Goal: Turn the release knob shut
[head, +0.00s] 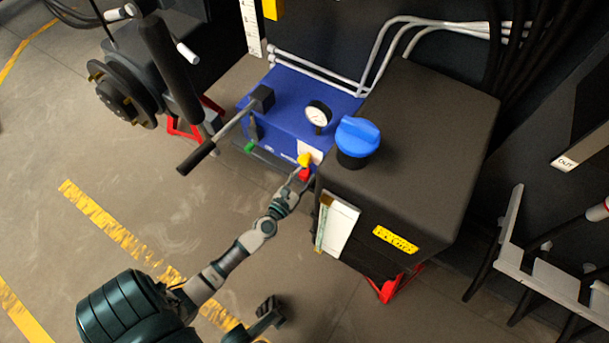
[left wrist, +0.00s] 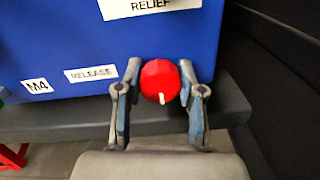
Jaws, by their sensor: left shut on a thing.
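The release knob (left wrist: 160,80) is red and round, with a small white pointer mark on its lower part that points down in the left wrist view. It sits on the blue pump unit's face, right of the RELEASE label (left wrist: 91,73). In the head view the red knob (head: 304,174) shows just past my fingertips, below a yellow knob (head: 304,160). My left gripper (left wrist: 159,92) has one finger on each side of the red knob and is shut on it; it also shows in the head view (head: 295,186).
A black tank (head: 430,130) with a blue cap (head: 358,137) stands close right of my left gripper. A lever (head: 225,135) and a gauge (head: 318,113) rise from the blue unit (head: 285,108). White pipes run behind. The floor at left is mostly clear.

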